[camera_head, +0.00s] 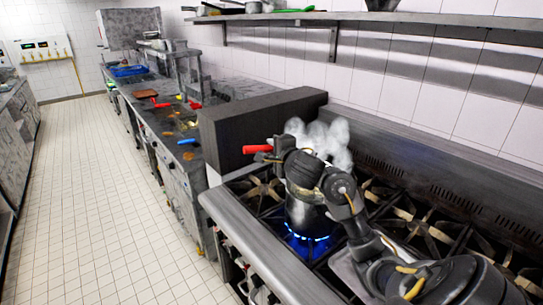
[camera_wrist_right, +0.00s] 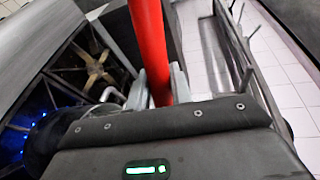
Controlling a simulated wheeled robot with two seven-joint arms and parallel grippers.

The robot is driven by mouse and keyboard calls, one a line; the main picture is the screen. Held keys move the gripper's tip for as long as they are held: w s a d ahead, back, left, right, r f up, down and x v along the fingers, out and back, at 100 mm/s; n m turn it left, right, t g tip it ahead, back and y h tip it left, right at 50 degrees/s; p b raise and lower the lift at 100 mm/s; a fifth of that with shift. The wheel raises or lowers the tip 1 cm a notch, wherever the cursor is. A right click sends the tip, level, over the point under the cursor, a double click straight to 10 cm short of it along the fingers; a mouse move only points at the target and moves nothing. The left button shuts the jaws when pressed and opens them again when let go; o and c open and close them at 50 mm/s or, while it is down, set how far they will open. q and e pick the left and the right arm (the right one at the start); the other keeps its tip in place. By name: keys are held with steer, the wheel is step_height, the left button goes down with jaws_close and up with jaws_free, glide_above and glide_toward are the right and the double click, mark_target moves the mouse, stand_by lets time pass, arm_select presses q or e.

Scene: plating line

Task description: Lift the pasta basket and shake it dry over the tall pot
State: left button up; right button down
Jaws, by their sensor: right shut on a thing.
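The tall pot (camera_head: 306,215) is a grey metal pot standing on a lit burner with blue flames under it. My right gripper (camera_head: 277,150) is above the pot, shut on the red handle (camera_head: 257,149) of the pasta basket. In the right wrist view the red handle (camera_wrist_right: 148,38) stands between the two fingers of the gripper (camera_wrist_right: 160,88). The basket itself is mostly hidden behind my right wrist; I cannot tell whether it is inside the pot or clear of it. My left gripper is not in view.
White steam (camera_head: 320,140) rises behind my wrist. The stove grates (camera_head: 425,225) spread to the right of the pot. A dark box-like partition (camera_head: 262,120) stands at the stove's left end. A counter (camera_head: 175,130) with several utensils lies beyond. A shelf (camera_head: 380,17) runs along the wall.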

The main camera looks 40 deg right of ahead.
steer(key=shift+r, duration=0.95)
step_height(320, 180, down, 5)
steer(key=shift+r, duration=0.15)
stand_by(0.4)
steer(key=shift+r, duration=0.1)
step_height(320, 180, up, 5)
steer(key=p, duration=0.6)
steer(key=shift+r, duration=2.3)
